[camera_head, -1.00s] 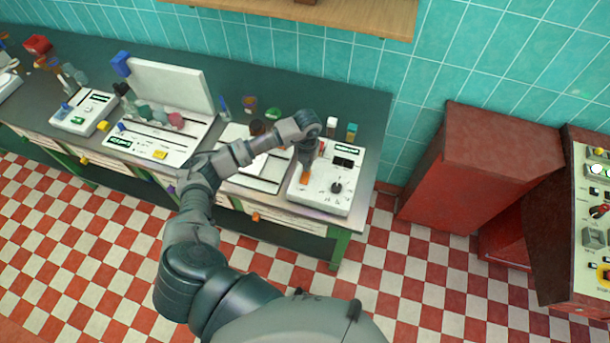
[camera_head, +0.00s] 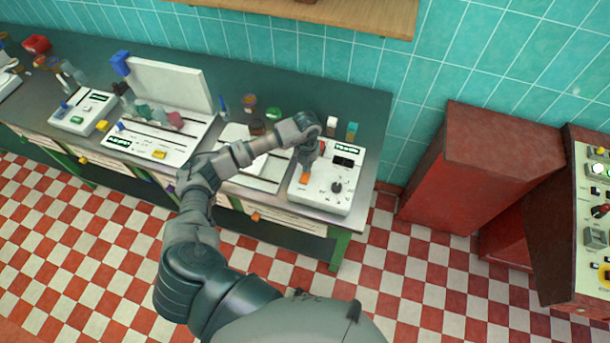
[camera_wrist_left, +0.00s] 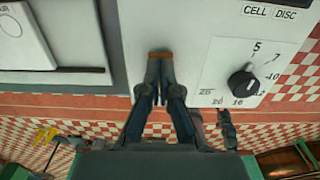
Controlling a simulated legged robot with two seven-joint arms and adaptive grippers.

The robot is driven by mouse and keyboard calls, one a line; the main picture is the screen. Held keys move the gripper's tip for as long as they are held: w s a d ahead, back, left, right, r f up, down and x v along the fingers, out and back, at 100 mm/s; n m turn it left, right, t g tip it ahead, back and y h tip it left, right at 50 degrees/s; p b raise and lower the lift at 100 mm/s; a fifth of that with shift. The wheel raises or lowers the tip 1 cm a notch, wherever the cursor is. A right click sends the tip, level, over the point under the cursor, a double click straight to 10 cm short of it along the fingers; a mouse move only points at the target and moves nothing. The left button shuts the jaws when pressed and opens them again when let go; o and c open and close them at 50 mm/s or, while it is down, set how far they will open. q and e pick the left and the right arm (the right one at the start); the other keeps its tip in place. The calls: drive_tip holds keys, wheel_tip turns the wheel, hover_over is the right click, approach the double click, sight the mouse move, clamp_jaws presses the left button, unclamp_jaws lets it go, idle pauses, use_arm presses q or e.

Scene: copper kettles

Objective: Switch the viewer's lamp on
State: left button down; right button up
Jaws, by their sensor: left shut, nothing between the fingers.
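A white instrument box (camera_head: 325,200) stands at the right end of the bench, with dark displays, a black round knob (camera_head: 336,187) and an orange switch (camera_head: 305,177). I cannot tell for certain that this box is the viewer, nor whether a lamp is lit. My left gripper (camera_head: 307,162) is over the box's left part, shut and empty, with its tips at the orange switch. In the left wrist view, the shut fingers (camera_wrist_left: 160,88) reach the orange-brown switch (camera_wrist_left: 160,55) and partly hide it; contact is unclear. The black knob (camera_wrist_left: 243,84) is to their right. My right gripper is out of view.
A white instrument with a raised lid (camera_head: 170,85) and a smaller white box (camera_head: 82,112) stand further left on the green bench (camera_head: 260,85). Small jars stand behind. A red cabinet (camera_head: 470,165) and a control panel (camera_head: 592,200) are at the right.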

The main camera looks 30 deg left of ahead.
use_arm(q)
drive_tip(key=shift+f+b, duration=0.45)
drive_tip(key=shift+f, duration=0.25)
drive_tip(key=shift+r+p, duration=2.45)
drive_tip(key=shift+r, duration=1.15)
